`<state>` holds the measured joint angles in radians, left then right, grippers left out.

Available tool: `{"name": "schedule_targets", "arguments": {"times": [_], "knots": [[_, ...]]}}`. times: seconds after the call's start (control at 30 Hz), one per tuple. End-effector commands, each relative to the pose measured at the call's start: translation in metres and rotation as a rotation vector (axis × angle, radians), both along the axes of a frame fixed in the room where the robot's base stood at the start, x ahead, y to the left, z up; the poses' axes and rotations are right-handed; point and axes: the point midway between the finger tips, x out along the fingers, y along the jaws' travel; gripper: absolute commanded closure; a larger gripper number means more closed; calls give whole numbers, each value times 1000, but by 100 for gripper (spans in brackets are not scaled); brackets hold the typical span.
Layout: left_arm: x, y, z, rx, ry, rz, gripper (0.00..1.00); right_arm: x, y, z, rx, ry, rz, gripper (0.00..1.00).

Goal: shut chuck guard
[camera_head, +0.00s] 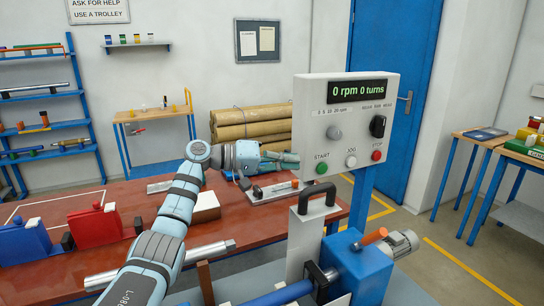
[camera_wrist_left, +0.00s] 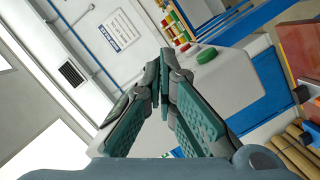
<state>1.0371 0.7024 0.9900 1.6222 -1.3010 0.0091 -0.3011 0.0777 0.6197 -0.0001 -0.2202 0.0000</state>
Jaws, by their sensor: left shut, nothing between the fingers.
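The chuck guard appears to be the light grey panel (camera_head: 300,246) with a black handle (camera_head: 317,201) on top. It stands upright in front of the blue headstock box (camera_head: 362,268), by the near end of the winder. My left gripper (camera_head: 292,161) is shut and empty, beyond the handle and up to its left, close to the control box's lower left corner. It is clear of the guard. In the left wrist view the closed fingers (camera_wrist_left: 162,84) point at the control box (camera_wrist_left: 226,83) with its green button (camera_wrist_left: 207,55); the guard does not show there. My right gripper is not in view.
The control box (camera_head: 344,127) on its blue post reads 0 rpm, 0 turns. An orange-tipped lever (camera_head: 371,237) and a grey motor (camera_head: 400,243) sit beside the headstock. The red-brown table (camera_head: 120,192) holds red and blue holders and a white block (camera_head: 206,207).

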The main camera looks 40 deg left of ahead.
Motion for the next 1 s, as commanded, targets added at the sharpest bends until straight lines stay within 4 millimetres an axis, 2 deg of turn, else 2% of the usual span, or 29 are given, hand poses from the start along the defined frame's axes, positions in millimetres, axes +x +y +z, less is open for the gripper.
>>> {"name": "schedule_targets", "arguments": {"times": [0.1, 0.3, 0.83, 1.0], "knots": [[19, -18, -1, -2, 1, -2, 100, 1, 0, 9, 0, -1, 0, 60], [4, -38, -22, 4, 1, 1, 100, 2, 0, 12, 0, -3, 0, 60], [1, -45, -27, 4, -3, 0, 100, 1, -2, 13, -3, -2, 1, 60], [2, -60, -26, 30, -19, -16, 100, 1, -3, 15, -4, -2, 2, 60]]}}
